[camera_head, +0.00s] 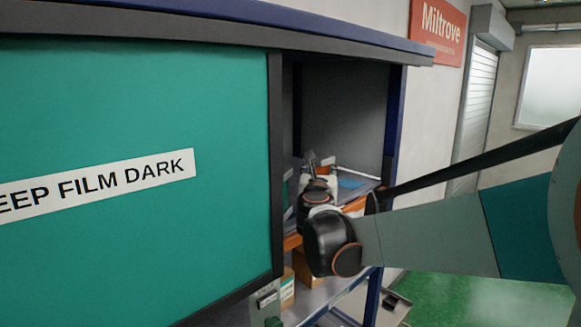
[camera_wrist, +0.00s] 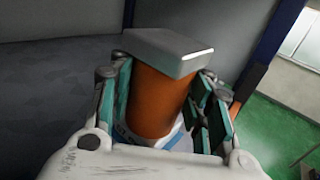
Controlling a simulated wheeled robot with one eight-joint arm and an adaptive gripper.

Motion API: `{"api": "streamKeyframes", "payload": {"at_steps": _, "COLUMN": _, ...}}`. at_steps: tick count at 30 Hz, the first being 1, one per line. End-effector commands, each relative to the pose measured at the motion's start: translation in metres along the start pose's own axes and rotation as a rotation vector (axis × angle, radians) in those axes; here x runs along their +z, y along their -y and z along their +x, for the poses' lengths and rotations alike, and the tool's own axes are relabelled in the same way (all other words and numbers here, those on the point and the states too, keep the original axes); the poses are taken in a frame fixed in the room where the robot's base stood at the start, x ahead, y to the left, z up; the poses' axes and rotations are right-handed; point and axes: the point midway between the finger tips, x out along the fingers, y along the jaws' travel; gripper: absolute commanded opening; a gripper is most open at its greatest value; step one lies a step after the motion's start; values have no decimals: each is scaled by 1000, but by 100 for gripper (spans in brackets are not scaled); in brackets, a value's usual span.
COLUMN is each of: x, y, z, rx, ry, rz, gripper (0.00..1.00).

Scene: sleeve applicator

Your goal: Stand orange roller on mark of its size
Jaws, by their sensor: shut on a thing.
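The orange roller (camera_wrist: 155,100) is between the teal-padded fingers of my gripper (camera_wrist: 157,88) in the wrist view. My gripper is shut on it. A pale grey block (camera_wrist: 170,50) covers the upper end of the roller in that view. A white and blue surface (camera_wrist: 176,141) shows beside its lower end, partly hidden by the gripper; I cannot tell whether it is a mark or whether the roller touches it. In the head view my gripper (camera_head: 316,168) reaches into the open bay of the cabinet, where the roller cannot be made out clearly.
A teal sliding door (camera_head: 130,220) lettered "EEP FILM DARK" hides the left of the cabinet. A dark blue post (camera_head: 393,125) bounds the bay on the right. A blue patch (camera_head: 352,184) lies on the shelf. Cardboard boxes (camera_head: 306,268) stand on the level below.

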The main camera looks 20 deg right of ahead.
Motion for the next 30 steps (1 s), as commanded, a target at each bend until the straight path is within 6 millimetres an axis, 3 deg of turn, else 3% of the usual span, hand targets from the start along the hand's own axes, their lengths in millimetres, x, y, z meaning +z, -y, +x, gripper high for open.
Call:
{"api": "streamKeyframes", "payload": {"at_steps": 6, "x": -4, "y": 0, "z": -1, "rx": 1, "ry": 0, "rz": 0, "gripper": 10}}
{"api": "streamKeyframes", "payload": {"at_steps": 7, "x": -3, "y": 0, "z": -1, "rx": 1, "ry": 0, "rz": 0, "gripper": 52}}
{"api": "streamKeyframes", "payload": {"at_steps": 9, "x": -2, "y": 0, "z": -1, "rx": 1, "ry": 0, "rz": 0, "gripper": 65}}
{"api": "streamKeyframes", "payload": {"at_steps": 22, "x": 2, "y": 0, "z": -1, "rx": 0, "ry": 0, "rz": 0, "gripper": 65}}
{"api": "streamKeyframes", "payload": {"at_steps": 30, "x": -2, "y": 0, "z": -37, "rx": 2, "ry": 0, "rz": 0, "gripper": 65}}
